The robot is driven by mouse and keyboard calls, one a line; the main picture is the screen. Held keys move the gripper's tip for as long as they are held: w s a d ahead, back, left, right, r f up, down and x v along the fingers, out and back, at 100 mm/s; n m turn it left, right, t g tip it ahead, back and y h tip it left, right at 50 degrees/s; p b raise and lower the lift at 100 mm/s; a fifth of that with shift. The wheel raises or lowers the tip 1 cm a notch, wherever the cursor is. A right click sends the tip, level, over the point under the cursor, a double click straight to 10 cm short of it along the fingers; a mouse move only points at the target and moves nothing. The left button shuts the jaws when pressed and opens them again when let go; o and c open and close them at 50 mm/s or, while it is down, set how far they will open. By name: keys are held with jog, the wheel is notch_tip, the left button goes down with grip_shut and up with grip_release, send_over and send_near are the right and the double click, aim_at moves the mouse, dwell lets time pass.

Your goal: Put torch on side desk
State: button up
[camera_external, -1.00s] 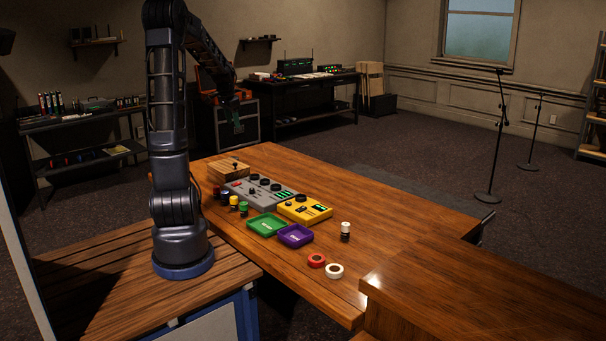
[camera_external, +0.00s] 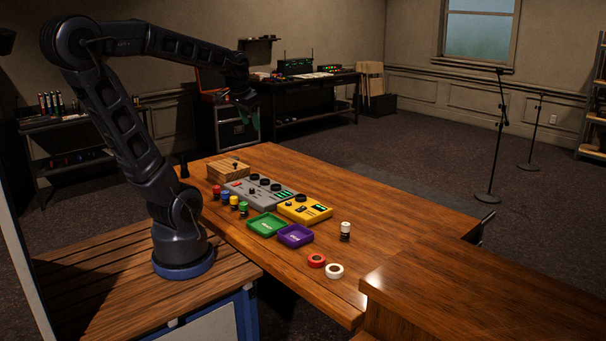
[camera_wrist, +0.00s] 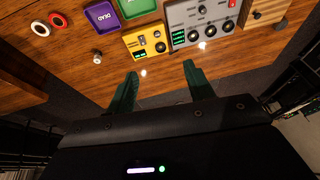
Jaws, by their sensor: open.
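A small dark upright object (camera_external: 184,166), perhaps the torch, stands at the far left end of the wooden desk (camera_external: 400,215). It is too small and dark to be sure, and I do not make it out in the wrist view. My gripper (camera_external: 249,112) is raised in the air beyond the desk's far edge, to the right of the dark object and well apart from it. In the wrist view my gripper (camera_wrist: 160,69) has its two green fingers spread, with nothing between them. Which surface is the side desk is not clear; a raised wooden surface (camera_external: 490,290) is at the front right.
The desk holds a wooden box (camera_external: 228,171), a grey mixer (camera_external: 260,192), a yellow device (camera_external: 305,209), green (camera_external: 267,225) and purple (camera_external: 295,235) trays, several small coloured jars, a white-topped bottle (camera_external: 345,231) and two tape rolls (camera_external: 317,260). The desk's right part is clear.

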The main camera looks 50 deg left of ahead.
jog(key=s+d+f+h, duration=0.1)
jog(key=s+d, duration=0.4)
jog(key=s, duration=0.3)
jog(key=shift+s+f+t, duration=0.15)
jog(key=shift+f+t, duration=0.15)
jog(key=shift+t, duration=0.1)
jog(key=shift+d, duration=0.1)
dwell(0.6)
